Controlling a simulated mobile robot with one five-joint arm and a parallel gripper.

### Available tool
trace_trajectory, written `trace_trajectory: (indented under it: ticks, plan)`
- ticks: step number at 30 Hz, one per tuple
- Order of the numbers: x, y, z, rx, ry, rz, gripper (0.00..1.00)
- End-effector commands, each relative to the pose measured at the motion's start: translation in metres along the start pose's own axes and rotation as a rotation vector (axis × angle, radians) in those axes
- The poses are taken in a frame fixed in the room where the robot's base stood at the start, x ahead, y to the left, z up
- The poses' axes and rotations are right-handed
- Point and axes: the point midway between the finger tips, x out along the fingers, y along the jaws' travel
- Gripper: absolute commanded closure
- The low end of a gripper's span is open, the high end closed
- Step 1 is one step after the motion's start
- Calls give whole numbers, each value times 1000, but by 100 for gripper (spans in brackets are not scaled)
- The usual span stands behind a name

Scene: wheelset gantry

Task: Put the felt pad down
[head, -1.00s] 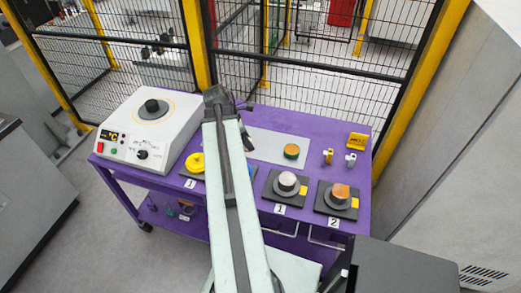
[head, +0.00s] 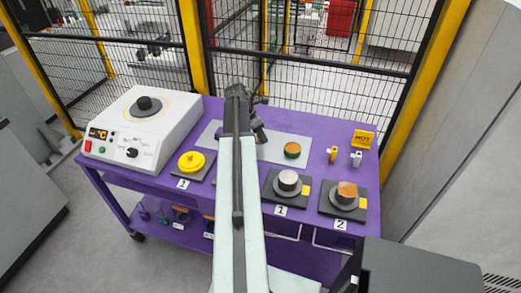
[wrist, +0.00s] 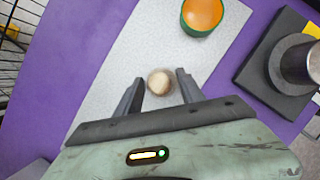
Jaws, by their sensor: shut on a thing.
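A small round beige piece, which I take to be the felt pad (wrist: 160,84), shows between the jaws of my gripper (wrist: 160,77) in the wrist view. My gripper is shut on it, over the light grey mat (wrist: 133,62). Whether the pad touches the mat cannot be told. In the head view my gripper (head: 258,134) is over the middle of the mat (head: 272,151), partly behind my arm, and the pad is hidden there. A green cylinder with an orange top (head: 292,150) stands on the mat to the right; it also shows in the wrist view (wrist: 202,16).
A purple cart (head: 310,128) carries a white heater box (head: 145,125) at left, a yellow disc (head: 191,161) and two dark stands with metal pieces (head: 288,181) (head: 346,192) in front. A yellow HOT sign (head: 364,138) stands at right. A mesh fence (head: 330,95) is behind.

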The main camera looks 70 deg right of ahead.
Motion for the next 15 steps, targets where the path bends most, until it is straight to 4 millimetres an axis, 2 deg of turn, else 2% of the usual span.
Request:
trace_trajectory:
  ticks: [5, 11, 15]
  plan:
    - [8, 0, -3, 1, 0, 0, 87]
    - [39, 0, -16, 1, 0, -1, 87]
    - [36, -1, -14, 2, 0, -1, 87]
